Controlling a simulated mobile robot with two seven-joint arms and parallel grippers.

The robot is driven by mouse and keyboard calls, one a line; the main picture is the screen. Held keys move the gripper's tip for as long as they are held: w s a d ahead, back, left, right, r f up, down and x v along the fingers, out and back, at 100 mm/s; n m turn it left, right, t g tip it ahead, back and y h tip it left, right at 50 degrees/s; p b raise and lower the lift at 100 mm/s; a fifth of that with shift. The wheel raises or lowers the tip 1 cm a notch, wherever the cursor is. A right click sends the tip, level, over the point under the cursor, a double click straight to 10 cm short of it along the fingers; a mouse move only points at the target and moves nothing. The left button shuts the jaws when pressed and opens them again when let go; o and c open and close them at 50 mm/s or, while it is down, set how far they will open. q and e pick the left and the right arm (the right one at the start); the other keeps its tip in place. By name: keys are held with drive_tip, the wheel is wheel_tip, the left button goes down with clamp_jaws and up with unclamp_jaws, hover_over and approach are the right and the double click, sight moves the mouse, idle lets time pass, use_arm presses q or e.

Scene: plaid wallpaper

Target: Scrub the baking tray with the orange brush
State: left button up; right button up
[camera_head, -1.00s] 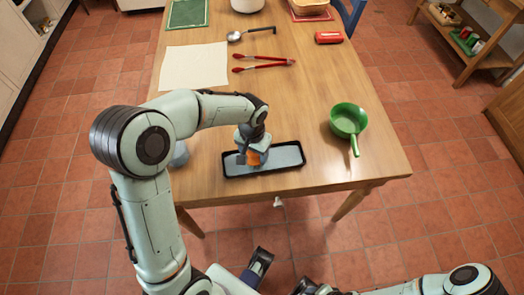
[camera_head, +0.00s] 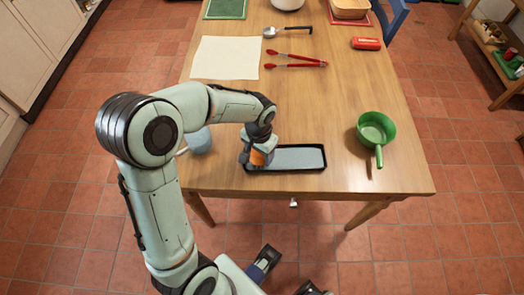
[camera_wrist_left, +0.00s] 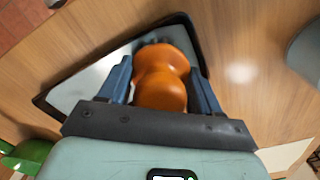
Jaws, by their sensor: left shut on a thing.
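The black-rimmed baking tray (camera_head: 305,158), with a pale grey inside, lies flat near the table's front edge. It also shows in the left wrist view (camera_wrist_left: 85,82). My left gripper (camera_head: 257,158) is over the tray's left end, pointing down, shut on the orange brush (camera_head: 262,157). In the left wrist view the brush's rounded orange body (camera_wrist_left: 162,80) sits between the blue fingers of the gripper (camera_wrist_left: 163,88). Its dark far end is over the tray; contact is hard to tell.
A green pan (camera_head: 375,130) stands right of the tray. A grey-blue round vessel (camera_head: 199,141) is left of it, partly behind my left arm. Red tongs (camera_head: 295,65), a ladle (camera_head: 270,32), a cream cloth (camera_head: 225,58) and a red item (camera_head: 366,43) lie farther back.

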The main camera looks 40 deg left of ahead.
sight(283, 157)
use_arm(q)
drive_tip(key=shift+w+d+r, duration=0.1)
drive_tip(key=shift+w+d, duration=0.5)
drive_tip(key=shift+d, duration=0.2)
drive_tip(key=shift+w+d, duration=0.55)
drive_tip(key=shift+d, duration=0.2)
drive_tip(key=shift+w+d+p, duration=0.45)
drive_tip(key=shift+w+d, duration=1.45)
drive_tip(key=shift+d, duration=0.05)
drive_tip(key=shift+w+d, duration=0.95)
drive_tip(key=shift+d, duration=0.05)
drive_tip(key=shift+w+d+p, duration=0.45)
drive_tip(key=shift+w+d, duration=0.2)
drive_tip(key=shift+w, duration=0.15)
drive_tip(key=shift+w+d+p, duration=0.4)
drive_tip(key=shift+w+d, duration=0.2)
drive_tip(key=shift+w, duration=0.2)
drive_tip(key=shift+s+a+b, duration=0.2)
drive_tip(key=shift+s+a, duration=0.45)
drive_tip(key=shift+a, duration=0.25)
drive_tip(key=shift+s+a+b, duration=0.15)
drive_tip(key=shift+s+a, duration=0.5)
drive_tip(key=shift+a, duration=0.2)
drive_tip(key=shift+s+a+b, duration=0.4)
drive_tip(key=shift+s+a, duration=1.05)
drive_tip(key=shift+a, duration=0.05)
drive_tip(key=shift+s+a, duration=1.35)
drive_tip(key=shift+a, duration=0.1)
